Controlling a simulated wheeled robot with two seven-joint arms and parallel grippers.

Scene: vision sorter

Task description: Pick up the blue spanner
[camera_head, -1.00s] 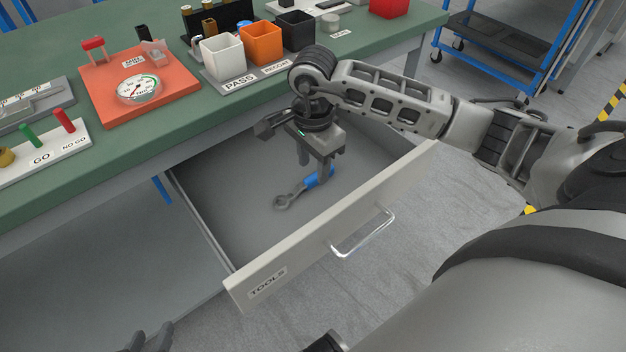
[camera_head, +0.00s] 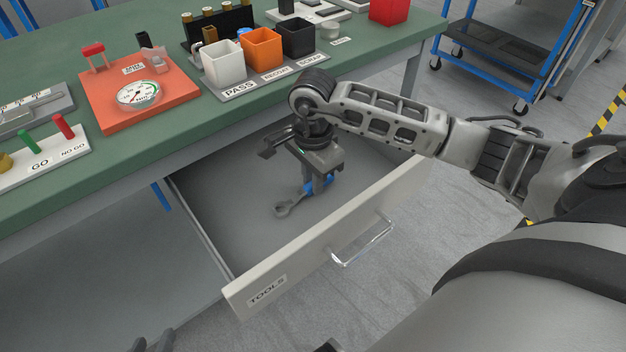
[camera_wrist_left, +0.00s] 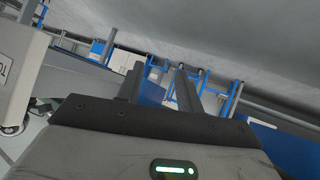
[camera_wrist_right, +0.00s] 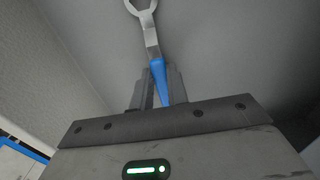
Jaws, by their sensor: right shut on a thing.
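The blue spanner (camera_head: 308,188), with a grey metal ring end and a blue handle, lies in the open drawer (camera_head: 235,215). My right gripper (camera_head: 319,188) points down into the drawer and is shut on the blue handle. The right wrist view shows the blue handle of the spanner (camera_wrist_right: 158,80) between the two fingers, with its ring end reaching away past them. I cannot tell any gap between spanner and drawer floor. My left gripper (camera_head: 152,344) is at the bottom left edge of the head view, away from the drawer. Its fingers (camera_wrist_left: 160,88) stand apart and empty.
The drawer front (camera_head: 335,240), with a handle and a TOOLS label, stands close to my right arm. The green bench (camera_head: 190,130) overhangs the drawer's back. White, orange and black bins (camera_head: 262,50) stand on the bench behind my right arm.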

